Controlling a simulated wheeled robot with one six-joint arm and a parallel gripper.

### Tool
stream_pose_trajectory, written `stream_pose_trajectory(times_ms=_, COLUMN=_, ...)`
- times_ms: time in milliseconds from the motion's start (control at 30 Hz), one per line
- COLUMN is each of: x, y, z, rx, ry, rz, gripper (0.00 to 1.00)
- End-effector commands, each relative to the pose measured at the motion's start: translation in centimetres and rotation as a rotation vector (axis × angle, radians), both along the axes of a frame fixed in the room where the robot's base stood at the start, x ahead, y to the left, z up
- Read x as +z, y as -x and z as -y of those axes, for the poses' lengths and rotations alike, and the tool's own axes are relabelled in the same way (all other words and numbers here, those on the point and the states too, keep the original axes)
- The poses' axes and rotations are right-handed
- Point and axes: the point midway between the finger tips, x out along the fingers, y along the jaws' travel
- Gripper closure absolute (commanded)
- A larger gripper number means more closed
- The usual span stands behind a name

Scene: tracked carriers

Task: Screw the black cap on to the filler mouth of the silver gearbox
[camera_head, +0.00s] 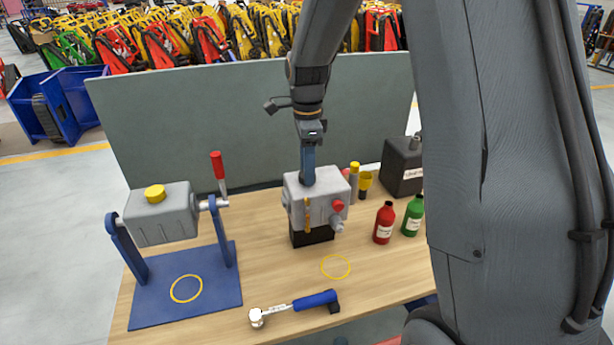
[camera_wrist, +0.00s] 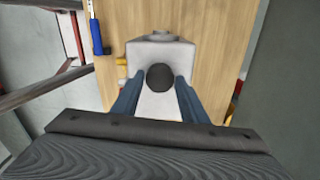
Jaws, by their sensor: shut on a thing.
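The silver gearbox (camera_head: 324,200) stands on a black block near the middle of the wooden table, with a red plug on its side. My gripper (camera_head: 307,182) points down onto the top of the gearbox. In the wrist view my gripper (camera_wrist: 159,83) is shut on the round black cap (camera_wrist: 160,77), its two blue fingers at the cap's sides. The cap sits over the top of the gearbox (camera_wrist: 150,50). The filler mouth is hidden beneath it, and I cannot tell whether cap and mouth touch.
A grey box with a yellow cap (camera_head: 162,215) hangs in a blue stand (camera_head: 205,290) at left. A blue-handled tool (camera_head: 295,306) lies at the front. Red (camera_head: 384,223) and green (camera_head: 413,215) bottles and a dark canister (camera_head: 401,168) stand at right. A grey panel (camera_head: 200,120) closes the back.

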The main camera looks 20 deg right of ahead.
Motion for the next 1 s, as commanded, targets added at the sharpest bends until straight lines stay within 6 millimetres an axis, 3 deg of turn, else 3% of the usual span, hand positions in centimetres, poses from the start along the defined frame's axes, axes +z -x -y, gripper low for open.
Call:
stream_pose_trajectory(times_ms=200, x=0.05, y=-0.04, z=-0.02, rx=-0.193, ry=0.000, rz=0.001, gripper=0.79)
stream_pose_trajectory(times_ms=600, x=0.06, y=-0.05, z=-0.01, rx=-0.245, ry=-0.001, rz=0.002, gripper=0.79)
stream_pose_trajectory(times_ms=1000, x=0.07, y=-0.07, z=-0.01, rx=-0.741, ry=-0.001, rz=0.002, gripper=0.79)
